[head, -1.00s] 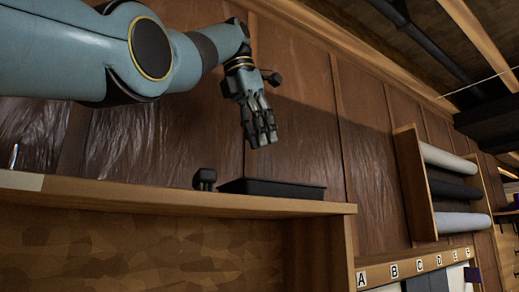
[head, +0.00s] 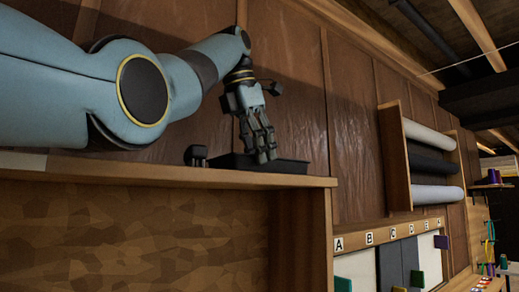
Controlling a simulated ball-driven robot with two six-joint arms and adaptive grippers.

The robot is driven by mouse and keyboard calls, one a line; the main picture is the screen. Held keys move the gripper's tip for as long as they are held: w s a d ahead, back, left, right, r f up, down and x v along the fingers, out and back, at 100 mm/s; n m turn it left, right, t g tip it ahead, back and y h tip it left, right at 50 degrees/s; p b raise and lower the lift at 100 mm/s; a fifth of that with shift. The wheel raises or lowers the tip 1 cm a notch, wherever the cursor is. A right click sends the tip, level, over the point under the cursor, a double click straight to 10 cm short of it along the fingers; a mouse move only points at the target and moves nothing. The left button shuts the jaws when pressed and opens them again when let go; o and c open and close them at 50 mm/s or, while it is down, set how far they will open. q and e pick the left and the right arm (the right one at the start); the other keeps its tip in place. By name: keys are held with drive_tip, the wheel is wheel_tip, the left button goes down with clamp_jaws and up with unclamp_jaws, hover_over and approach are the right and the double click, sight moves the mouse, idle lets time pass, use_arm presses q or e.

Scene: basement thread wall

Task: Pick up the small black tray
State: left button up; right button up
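The small black tray (head: 290,166) is a shallow, dark tray on top of the wooden shelf unit, close to its right end. My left gripper (head: 259,156) points down at it, with its fingers in front of the tray's middle and hiding part of it. The fingers look parted, with nothing seen between them. I cannot tell whether the fingertips touch the tray. My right gripper is out of view.
A small black object (head: 196,155) stands just left of the tray on the wooden shelf top (head: 120,171). A brown panelled wall rises behind. A rack with fabric rolls (head: 432,163) is at the right, above a board lettered A to E (head: 390,235).

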use_arm(q)
drive_tip(key=shift+w+d+f, duration=0.15)
drive_tip(key=shift+w+f, duration=0.1)
drive_tip(key=shift+f, duration=0.35)
drive_tip(key=shift+s+d, duration=0.1)
drive_tip(key=shift+s, duration=0.05)
drive_tip(key=shift+f, duration=0.1)
drive_tip(key=shift+c, duration=0.4)
drive_tip(key=c, duration=0.4)
clamp_jaws()
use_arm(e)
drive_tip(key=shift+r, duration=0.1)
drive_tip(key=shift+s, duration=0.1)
